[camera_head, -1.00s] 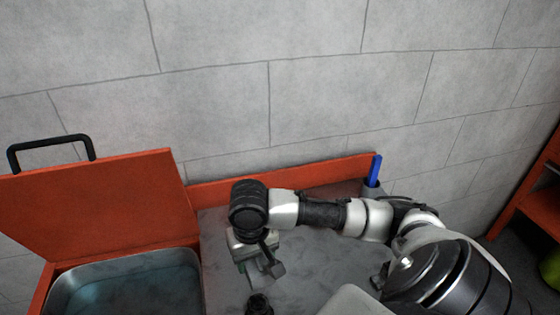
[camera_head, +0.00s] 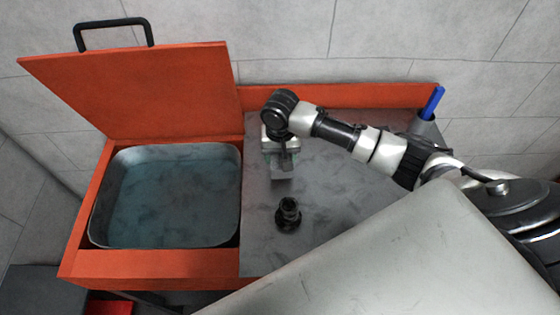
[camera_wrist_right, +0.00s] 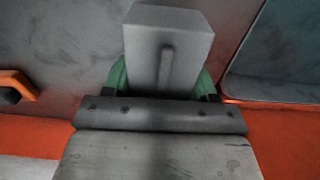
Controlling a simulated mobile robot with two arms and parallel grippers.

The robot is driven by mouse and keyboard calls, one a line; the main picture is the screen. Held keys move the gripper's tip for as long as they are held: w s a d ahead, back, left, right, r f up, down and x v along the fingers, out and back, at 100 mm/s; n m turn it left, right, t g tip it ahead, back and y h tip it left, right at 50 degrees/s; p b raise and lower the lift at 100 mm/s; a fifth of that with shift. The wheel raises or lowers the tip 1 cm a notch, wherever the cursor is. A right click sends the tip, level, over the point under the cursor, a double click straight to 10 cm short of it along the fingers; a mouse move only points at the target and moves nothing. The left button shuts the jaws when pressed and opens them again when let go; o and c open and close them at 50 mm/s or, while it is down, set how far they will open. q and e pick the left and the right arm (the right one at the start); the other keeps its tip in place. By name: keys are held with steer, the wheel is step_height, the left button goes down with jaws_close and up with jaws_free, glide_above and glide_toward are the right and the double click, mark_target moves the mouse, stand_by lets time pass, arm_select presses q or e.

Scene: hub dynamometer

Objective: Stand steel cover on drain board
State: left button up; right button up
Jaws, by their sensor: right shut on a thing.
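The steel cover (camera_wrist_right: 168,50) shows in the right wrist view as a grey, block-like piece with a raised ridge. My right gripper (camera_head: 282,155) is shut on it, with green finger pads on both sides. In the head view the cover (camera_head: 282,172) hangs below the gripper, over the drain board (camera_head: 330,185). I cannot tell whether it touches the board. The drain board is the flat dark grey metal top right of the basin. My left gripper is not in view.
A black flanged part (camera_head: 288,214) stands on the board just in front of the gripper. Left is a water-filled basin (camera_head: 238,215) with its orange lid (camera_head: 135,95) raised. A blue object (camera_head: 433,102) stands in a grey holder at the board's back right corner.

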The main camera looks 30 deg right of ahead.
steer(key=shift+w+f+p, duration=0.1)
steer(key=shift+f+p, duration=0.25)
steer(key=shift+f, duration=1.7)
steer(key=shift+f, duration=0.1)
steer(key=o, duration=1.2)
steer(key=shift+c, duration=0.2)
step_height(320, 180, up, 12)
steer(key=shift+r+b, duration=0.1)
steer(key=shift+b, duration=0.35)
